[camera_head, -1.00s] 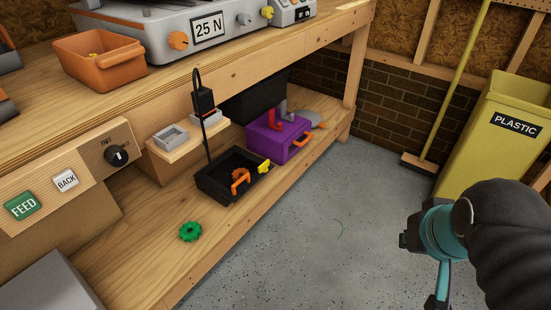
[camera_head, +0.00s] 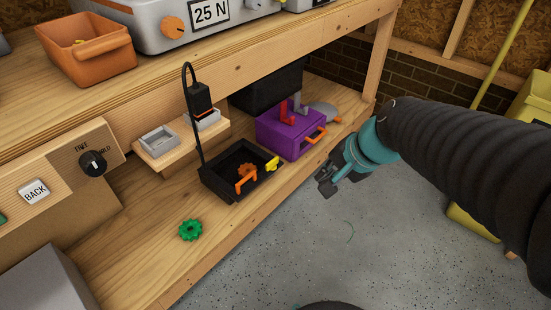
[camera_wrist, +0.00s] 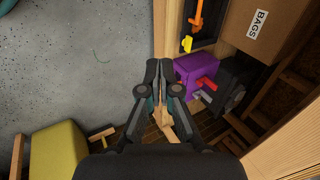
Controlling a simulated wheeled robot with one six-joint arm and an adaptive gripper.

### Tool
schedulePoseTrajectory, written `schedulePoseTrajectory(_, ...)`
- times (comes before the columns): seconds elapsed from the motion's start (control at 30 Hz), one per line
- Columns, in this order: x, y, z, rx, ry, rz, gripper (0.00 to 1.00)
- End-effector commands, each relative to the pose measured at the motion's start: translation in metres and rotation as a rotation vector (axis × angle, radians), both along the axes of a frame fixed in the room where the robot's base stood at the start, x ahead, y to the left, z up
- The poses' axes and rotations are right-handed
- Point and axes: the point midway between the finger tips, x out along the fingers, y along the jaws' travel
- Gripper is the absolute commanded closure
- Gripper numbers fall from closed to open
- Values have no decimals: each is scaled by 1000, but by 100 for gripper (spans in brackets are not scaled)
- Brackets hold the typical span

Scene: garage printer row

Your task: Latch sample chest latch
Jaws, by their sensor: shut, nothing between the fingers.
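The sample chest is likely the purple box (camera_head: 290,134) on the lower shelf, with an orange handle (camera_head: 315,134) on its front. A red upright piece (camera_head: 287,112) and a grey one stand at its top; I cannot tell which is the latch. The purple box also shows in the wrist view (camera_wrist: 192,70), with the red piece (camera_wrist: 207,83) on it. My gripper (camera_head: 326,186) is shut and empty, in front of the shelf edge and below right of the box in the head view, apart from it. In the wrist view my gripper (camera_wrist: 158,62) has its fingertips together beside the box.
A black tray (camera_head: 215,188) with orange and yellow parts stands left of the box. A green gear (camera_head: 190,230) lies on the shelf. The upper bench (camera_head: 230,52) overhangs. A yellow bin (camera_head: 530,100) stands right.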

Motion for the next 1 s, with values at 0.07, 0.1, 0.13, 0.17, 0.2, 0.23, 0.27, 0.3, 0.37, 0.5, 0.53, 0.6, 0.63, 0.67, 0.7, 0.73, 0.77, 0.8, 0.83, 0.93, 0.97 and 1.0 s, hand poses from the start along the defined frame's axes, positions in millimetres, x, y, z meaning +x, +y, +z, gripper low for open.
schedulePoseTrajectory(0.07, 24, 10, -16, 105, 69, -109, 100)
schedulePoseTrajectory(0.1, 35, 15, -23, 156, 101, -167, 100)
schedulePoseTrajectory(0.13, 44, 19, -28, 194, 127, -212, 100)
schedulePoseTrajectory(0.17, 53, 22, -34, 231, 151, -257, 100)
schedulePoseTrajectory(0.2, 64, 26, -42, 280, 185, -319, 100)
schedulePoseTrajectory(0.23, 73, 28, -48, 316, 211, -364, 100)
schedulePoseTrajectory(0.27, 82, 30, -54, 350, 237, -412, 100)
schedulePoseTrajectory(0.3, 94, 33, -64, 396, 273, -477, 100)
schedulePoseTrajectory(0.37, 111, 36, -79, 462, 325, -576, 100)
schedulePoseTrajectory(0.5, 149, 39, -118, 603, 448, -814, 100)
schedulePoseTrajectory(0.53, 156, 39, -127, 630, 473, -864, 100)
schedulePoseTrajectory(0.6, 172, 38, -146, 685, 523, -972, 100)
schedulePoseTrajectory(0.63, 177, 37, -155, 706, 545, -1016, 100)
schedulePoseTrajectory(0.67, 182, 36, -162, 724, 563, -1055, 100)
schedulePoseTrajectory(0.7, 188, 35, -171, 747, 584, -1104, 100)
schedulePoseTrajectory(0.73, 192, 34, -177, 762, 597, -1135, 100)
schedulePoseTrajectory(0.77, 195, 34, -183, 775, 610, -1165, 100)
schedulePoseTrajectory(0.8, 199, 33, -188, 789, 623, -1196, 100)
schedulePoseTrajectory(0.83, 201, 32, -192, 797, 631, -1216, 100)
schedulePoseTrajectory(0.93, 205, 32, -201, 816, 650, -1258, 100)
schedulePoseTrajectory(0.97, 206, 32, -203, 818, 652, -1264, 100)
schedulePoseTrajectory(1.0, 208, 33, -205, 821, 654, -1269, 100)
